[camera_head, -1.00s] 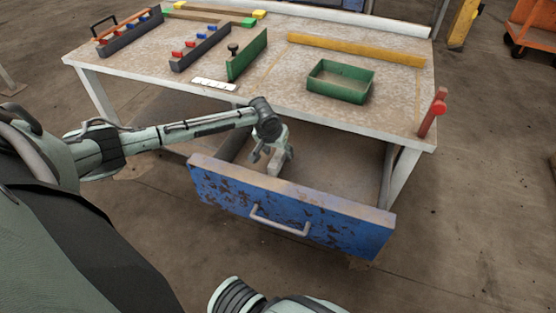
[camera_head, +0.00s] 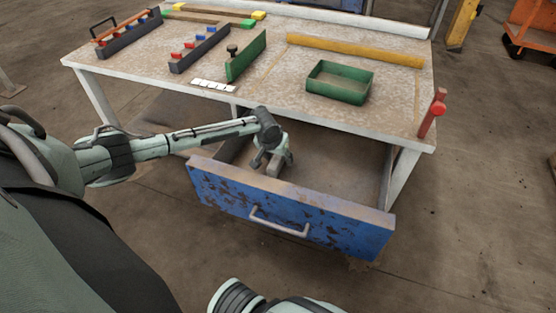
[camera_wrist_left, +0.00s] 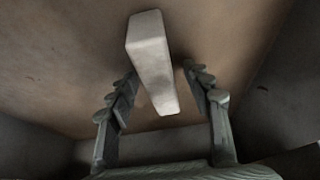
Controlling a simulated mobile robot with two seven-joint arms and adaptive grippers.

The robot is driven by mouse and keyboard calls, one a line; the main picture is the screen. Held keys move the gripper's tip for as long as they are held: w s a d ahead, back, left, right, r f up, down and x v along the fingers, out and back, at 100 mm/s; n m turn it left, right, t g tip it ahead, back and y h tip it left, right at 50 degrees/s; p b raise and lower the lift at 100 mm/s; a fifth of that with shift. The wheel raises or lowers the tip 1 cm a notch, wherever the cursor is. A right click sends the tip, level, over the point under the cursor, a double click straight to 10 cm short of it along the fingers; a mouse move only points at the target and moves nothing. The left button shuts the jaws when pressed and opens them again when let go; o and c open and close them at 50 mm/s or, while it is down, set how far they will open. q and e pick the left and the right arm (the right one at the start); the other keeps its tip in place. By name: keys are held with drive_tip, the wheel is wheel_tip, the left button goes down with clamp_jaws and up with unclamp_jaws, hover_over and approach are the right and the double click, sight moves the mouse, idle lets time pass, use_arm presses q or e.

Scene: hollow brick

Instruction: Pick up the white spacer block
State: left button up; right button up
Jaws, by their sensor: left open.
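The white spacer block (camera_wrist_left: 152,62) is a pale, long bar lying on the drawer floor in the left wrist view. In the head view a bit of the block (camera_head: 274,168) shows under my left gripper (camera_head: 273,160), inside the open blue drawer (camera_head: 290,212). In the left wrist view my left gripper (camera_wrist_left: 160,88) is open. Its two fingers stand apart with the near end of the block between them, and there is a gap on either side. I cannot tell how far the fingertips are above the drawer floor. My right gripper is not in view.
The drawer walls surround the gripper, and the drawer front has a metal handle (camera_head: 280,222). The tabletop (camera_head: 270,98) overhangs the drawer's back. On it are a green tray (camera_head: 340,83), a green upright plate (camera_head: 246,56) and dark racks with coloured blocks (camera_head: 200,48).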

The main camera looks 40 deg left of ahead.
use_arm(q)
drive_tip(key=shift+c, duration=0.5)
clamp_jaws()
